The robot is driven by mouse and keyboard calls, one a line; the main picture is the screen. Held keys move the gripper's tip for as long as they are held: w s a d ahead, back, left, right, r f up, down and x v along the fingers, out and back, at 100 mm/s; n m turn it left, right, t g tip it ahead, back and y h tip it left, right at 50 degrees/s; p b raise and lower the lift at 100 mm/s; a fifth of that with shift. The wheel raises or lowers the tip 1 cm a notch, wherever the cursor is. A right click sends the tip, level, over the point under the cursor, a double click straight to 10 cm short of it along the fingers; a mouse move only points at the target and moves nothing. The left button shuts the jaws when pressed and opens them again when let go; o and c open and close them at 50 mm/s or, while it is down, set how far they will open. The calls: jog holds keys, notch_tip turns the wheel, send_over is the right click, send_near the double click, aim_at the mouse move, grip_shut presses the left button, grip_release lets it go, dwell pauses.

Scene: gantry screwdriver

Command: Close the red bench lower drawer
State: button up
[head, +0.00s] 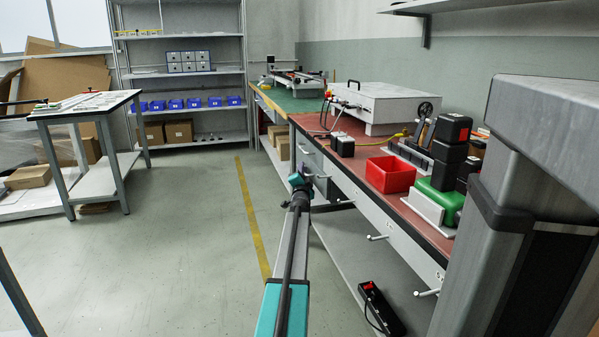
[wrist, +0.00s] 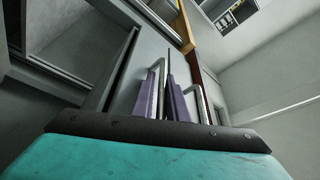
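The red bench (head: 345,130) runs along the right wall, with a grey drawer unit (head: 308,150) under its far end. Bar handles (head: 322,176) show on the unit's front. My gripper (head: 299,182) is right at these drawers, low beside the handles. In the wrist view the two purple fingers (wrist: 166,95) stand close together in front of a grey drawer front (wrist: 124,85). One bent handle (wrist: 160,82) is at the left finger and another handle (wrist: 203,103) is to the right. Whether the fingers hold a handle is unclear. How far the lower drawer is out is hard to tell.
A red bin (head: 390,174), a green box (head: 440,200) and black tools stand on the bench. More handles (head: 377,238) stick out along its front. A power strip (head: 381,308) lies on the lower shelf.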

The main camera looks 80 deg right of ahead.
jog(key=shift+s+d, duration=0.1)
jog(key=shift+s, duration=0.3)
jog(key=p+v, duration=0.5)
jog(key=v, duration=0.8)
jog(key=shift+w+a, duration=0.25)
jog(key=shift+a, duration=0.2)
jog(key=shift+f, duration=0.1)
dwell(0.3)
